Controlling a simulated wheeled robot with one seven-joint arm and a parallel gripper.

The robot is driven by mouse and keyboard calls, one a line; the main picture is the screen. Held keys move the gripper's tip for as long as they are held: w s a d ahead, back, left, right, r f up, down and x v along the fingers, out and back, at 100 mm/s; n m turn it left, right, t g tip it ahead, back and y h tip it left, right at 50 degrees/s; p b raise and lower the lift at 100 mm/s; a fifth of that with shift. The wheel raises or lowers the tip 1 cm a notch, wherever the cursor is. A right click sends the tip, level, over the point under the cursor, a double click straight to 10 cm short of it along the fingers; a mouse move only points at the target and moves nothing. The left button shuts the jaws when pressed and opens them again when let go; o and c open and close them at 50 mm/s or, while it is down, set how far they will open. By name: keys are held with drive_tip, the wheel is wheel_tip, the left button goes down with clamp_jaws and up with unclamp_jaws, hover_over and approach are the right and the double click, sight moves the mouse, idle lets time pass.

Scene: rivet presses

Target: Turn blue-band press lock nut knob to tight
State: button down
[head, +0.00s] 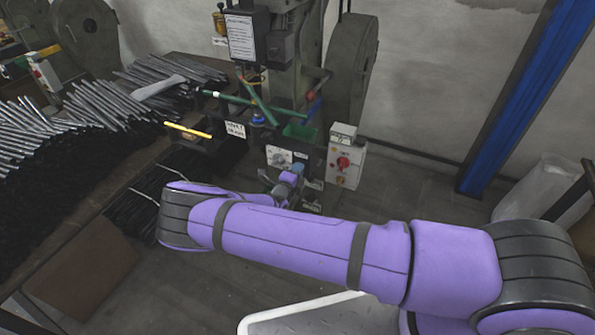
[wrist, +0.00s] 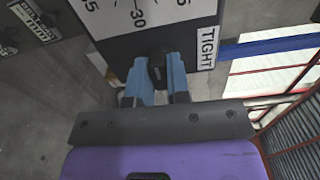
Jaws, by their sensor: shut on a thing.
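The press (head: 295,60) stands at the back, with a white dial plate (head: 279,157) low on its front. In the wrist view the plate (wrist: 185,14) shows scale marks, "30" and a "TIGHT" label (wrist: 208,47) to the right of the knob. The dark lock nut knob (wrist: 157,68) sits between the blue fingers of my gripper (wrist: 156,80), which is shut on it. In the head view my gripper (head: 287,183) is just below the dial plate, and the knob is hard to make out. The knob's exact angle is partly hidden by the fingers.
A control box with a red knob (head: 343,164) stands right of the dial. Metal rods (head: 110,105) are piled on the bench at left. A blue column (head: 525,95) stands at right. Open floor lies between.

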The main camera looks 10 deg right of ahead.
drive_tip(key=shift+m, duration=8.7)
drive_tip(key=c, duration=1.1)
unclamp_jaws()
drive_tip(key=v, duration=1.1)
